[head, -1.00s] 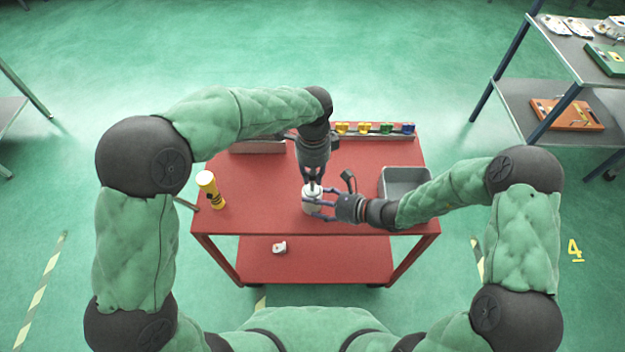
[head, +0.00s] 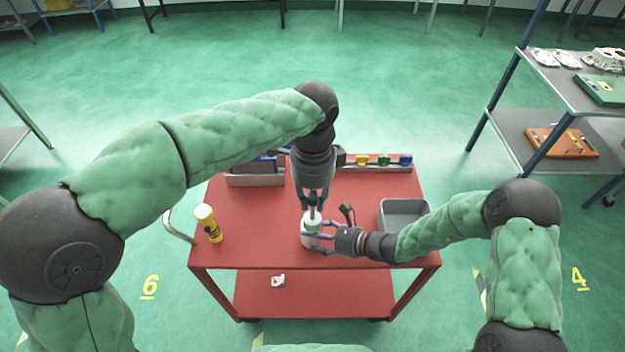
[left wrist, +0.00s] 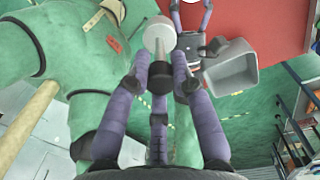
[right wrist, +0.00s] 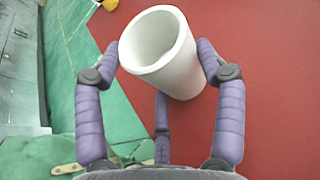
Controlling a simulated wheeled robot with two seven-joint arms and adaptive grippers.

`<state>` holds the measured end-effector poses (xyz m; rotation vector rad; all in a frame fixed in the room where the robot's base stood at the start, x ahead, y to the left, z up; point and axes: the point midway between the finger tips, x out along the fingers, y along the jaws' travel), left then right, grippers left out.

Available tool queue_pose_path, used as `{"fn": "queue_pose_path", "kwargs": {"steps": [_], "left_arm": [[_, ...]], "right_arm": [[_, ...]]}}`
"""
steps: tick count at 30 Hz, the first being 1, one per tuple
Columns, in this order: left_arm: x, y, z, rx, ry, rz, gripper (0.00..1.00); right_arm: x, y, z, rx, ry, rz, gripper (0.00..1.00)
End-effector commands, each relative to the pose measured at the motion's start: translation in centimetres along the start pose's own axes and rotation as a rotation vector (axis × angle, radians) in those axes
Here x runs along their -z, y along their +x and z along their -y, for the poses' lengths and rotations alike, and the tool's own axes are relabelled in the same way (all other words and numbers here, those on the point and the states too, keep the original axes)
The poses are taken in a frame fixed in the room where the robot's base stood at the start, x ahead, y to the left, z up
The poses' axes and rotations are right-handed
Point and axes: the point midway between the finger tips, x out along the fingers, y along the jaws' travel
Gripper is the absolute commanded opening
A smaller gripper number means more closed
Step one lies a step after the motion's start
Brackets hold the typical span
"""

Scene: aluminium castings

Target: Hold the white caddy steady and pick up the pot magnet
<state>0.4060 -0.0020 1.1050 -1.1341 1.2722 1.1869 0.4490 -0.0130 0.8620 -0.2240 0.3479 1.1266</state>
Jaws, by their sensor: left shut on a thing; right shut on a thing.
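The white caddy (head: 308,233) stands near the front middle of the red cart top. My right gripper (head: 318,236) is shut around it from the right. In the right wrist view the caddy (right wrist: 158,50) is an open-topped white cylinder between the fingers; its visible inside looks empty. My left gripper (head: 314,198) points down above the caddy, shut on the pot magnet (head: 314,216). In the left wrist view the pot magnet (left wrist: 158,34) shows a pale round disc on a thin stem, with a dark knob between the fingertips.
A grey bin (head: 403,211) stands at the right. A rack with coloured pieces (head: 384,161) and a grey box (head: 256,176) are at the back. A small white part (head: 278,281) lies on the lower shelf.

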Motion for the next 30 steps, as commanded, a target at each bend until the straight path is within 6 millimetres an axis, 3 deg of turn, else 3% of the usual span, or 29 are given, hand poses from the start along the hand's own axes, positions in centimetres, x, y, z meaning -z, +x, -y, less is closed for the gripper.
{"fn": "queue_pose_path", "kwargs": {"steps": [3, 9, 15, 23, 24, 27, 30], "left_arm": [[0.2, 0.0, -2.6, 0.003, 0.003, -0.001, 0.00], [0.4, 0.2, -5.5, 0.002, 0.002, -0.001, 0.00], [0.5, 0.2, -6.7, 0.002, 0.000, -0.001, 0.00], [0.5, 0.3, -6.8, 0.002, 0.000, -0.001, 0.00], [0.5, 0.3, -6.8, 0.002, 0.000, -0.001, 0.00], [0.5, 0.3, -6.8, 0.002, 0.000, -0.001, 0.00], [0.5, 0.3, -6.8, 0.002, 0.000, -0.001, 0.00]], "right_arm": [[0.3, 0.1, -0.2, -0.003, 0.006, -0.005, 0.35], [0.3, 0.1, -0.2, -0.004, 0.006, -0.005, 0.35], [0.3, 0.1, -0.2, -0.004, 0.005, -0.005, 0.35], [0.3, 0.1, -0.2, -0.004, 0.005, -0.005, 0.35], [0.2, 0.1, -0.2, -0.004, 0.005, -0.005, 0.73], [0.2, 0.0, -0.2, -0.003, 0.004, -0.004, 0.98], [0.1, 0.0, -0.1, -0.002, 0.003, -0.003, 0.98]]}}
